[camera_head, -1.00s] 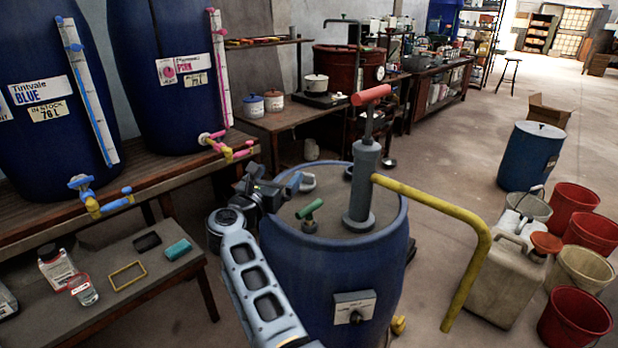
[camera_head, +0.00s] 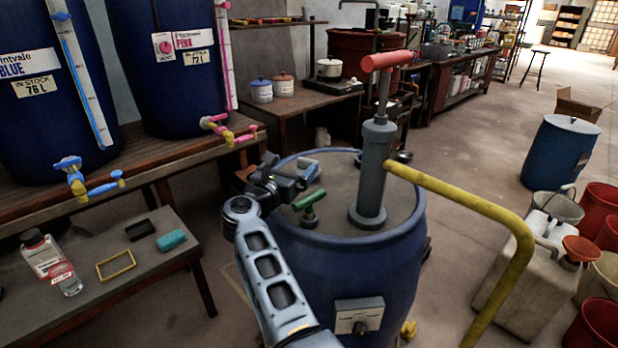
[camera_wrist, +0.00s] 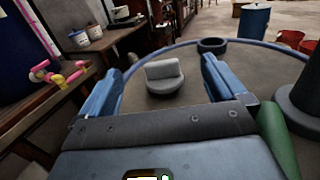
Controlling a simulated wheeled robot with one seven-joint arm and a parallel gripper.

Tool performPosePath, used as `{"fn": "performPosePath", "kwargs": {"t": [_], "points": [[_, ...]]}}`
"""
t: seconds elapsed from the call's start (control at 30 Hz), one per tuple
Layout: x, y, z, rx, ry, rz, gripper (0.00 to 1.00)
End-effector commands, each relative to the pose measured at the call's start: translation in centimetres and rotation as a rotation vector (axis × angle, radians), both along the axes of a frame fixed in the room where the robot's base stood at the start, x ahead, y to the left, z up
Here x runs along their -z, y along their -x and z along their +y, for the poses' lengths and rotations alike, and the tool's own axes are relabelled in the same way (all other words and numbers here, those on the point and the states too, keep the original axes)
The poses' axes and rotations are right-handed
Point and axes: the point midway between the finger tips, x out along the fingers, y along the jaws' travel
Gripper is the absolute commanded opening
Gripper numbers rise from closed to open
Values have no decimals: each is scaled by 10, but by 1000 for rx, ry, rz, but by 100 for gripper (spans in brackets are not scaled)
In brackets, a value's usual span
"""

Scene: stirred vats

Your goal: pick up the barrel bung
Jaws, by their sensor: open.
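The barrel bung (camera_wrist: 165,82) is a small grey round plug with an upright flat grip. It stands on the grey lid of the blue barrel (camera_head: 345,255). In the wrist view it is between the two blue fingers of my gripper (camera_wrist: 168,66), a little beyond their tips, with gaps at both sides. My gripper is open and empty, low over the left part of the lid. In the head view my gripper and wrist largely hide the bung.
A grey hand pump (camera_head: 373,175) with a red handle and yellow pipe (camera_head: 470,205) rises from the lid. A green T-handle (camera_head: 308,203) stands close to my gripper. A dark ring (camera_wrist: 212,45) lies at the far rim. A low bench (camera_head: 170,265) is left.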

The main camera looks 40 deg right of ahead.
Motion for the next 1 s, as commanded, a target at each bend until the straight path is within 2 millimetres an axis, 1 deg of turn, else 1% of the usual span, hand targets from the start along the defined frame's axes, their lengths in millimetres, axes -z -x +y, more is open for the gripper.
{"fn": "performPosePath", "kwargs": {"t": [0.03,0.07,0.2,0.4,0.73,0.9,1.0], "points": [[10,0,0,0,0,0,98],[14,0,0,0,0,0,98],[26,0,0,0,0,0,98],[32,-2,-4,1,0,0,98],[34,-16,-33,3,0,1,98],[38,-29,-54,3,0,1,98],[37,-34,-64,2,-1,0,98]]}}
